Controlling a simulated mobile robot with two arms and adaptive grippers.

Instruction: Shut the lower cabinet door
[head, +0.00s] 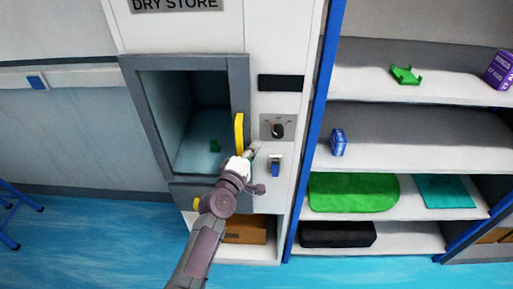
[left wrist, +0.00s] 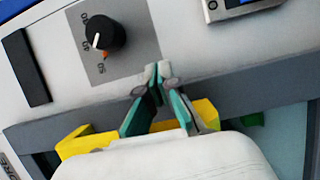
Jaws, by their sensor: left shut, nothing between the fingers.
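The cabinet marked DRY STORE has a grey-framed upper door (head: 155,125) with a yellow handle (head: 239,133) on its right side. Below it is a lower grey front (head: 183,190) with another yellow handle (head: 197,204), mostly hidden by my arm. I cannot tell how far that lower front stands open. My left gripper (head: 254,149) is just right of the upper handle, by the control panel. In the left wrist view my left gripper (left wrist: 157,75) is shut and empty, with a yellow handle (left wrist: 82,141) showing behind its fingers. My right gripper is not in view.
A dial (head: 277,130) and a blue switch (head: 275,168) are on the cabinet's right panel. A brown box (head: 246,230) sits in the bottom compartment. Blue-edged shelves (head: 400,113) with several items stand to the right. The blue floor (head: 100,240) at left is mostly clear.

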